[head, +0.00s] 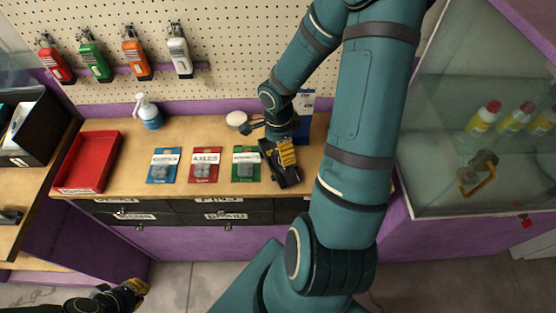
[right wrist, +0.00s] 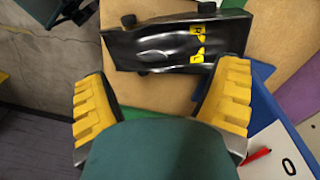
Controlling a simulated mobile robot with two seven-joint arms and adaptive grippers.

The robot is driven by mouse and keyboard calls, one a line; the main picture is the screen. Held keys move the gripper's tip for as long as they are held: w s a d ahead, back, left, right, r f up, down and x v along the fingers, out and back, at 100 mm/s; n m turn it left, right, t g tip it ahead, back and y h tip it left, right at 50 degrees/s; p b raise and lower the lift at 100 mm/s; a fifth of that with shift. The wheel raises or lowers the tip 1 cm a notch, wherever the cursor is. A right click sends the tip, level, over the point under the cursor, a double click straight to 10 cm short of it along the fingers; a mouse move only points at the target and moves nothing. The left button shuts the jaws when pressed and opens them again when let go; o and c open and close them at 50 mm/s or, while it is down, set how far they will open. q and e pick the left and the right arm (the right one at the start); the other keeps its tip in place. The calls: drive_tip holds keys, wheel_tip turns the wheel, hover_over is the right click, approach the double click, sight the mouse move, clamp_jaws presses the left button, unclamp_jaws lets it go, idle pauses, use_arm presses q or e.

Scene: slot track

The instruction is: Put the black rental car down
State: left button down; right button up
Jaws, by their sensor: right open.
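The black rental car (head: 290,178) lies on the wooden counter in the head view, partly covered by my right gripper (head: 284,153). In the right wrist view the car (right wrist: 165,46) lies on the wood, with yellow stickers near its right end. My right gripper (right wrist: 165,105) is open there, its yellow fingers wide apart. The car is beyond the fingertips, and the right finger overlaps its edge; I cannot tell whether they touch. My left gripper (head: 133,288) is low at the left, away from the counter; its jaws are unclear.
A blue packet (head: 163,166), a red packet (head: 205,166) and a green packet (head: 246,164) lie left of the car. A red tray (head: 66,187) and a spray bottle (head: 148,112) are farther left. A glass case (head: 470,190) stands at the right.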

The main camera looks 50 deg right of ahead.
sight(279, 161)
wheel_tip(279, 161, down, 5)
idle(0.3)
drive_tip(key=c, duration=1.4)
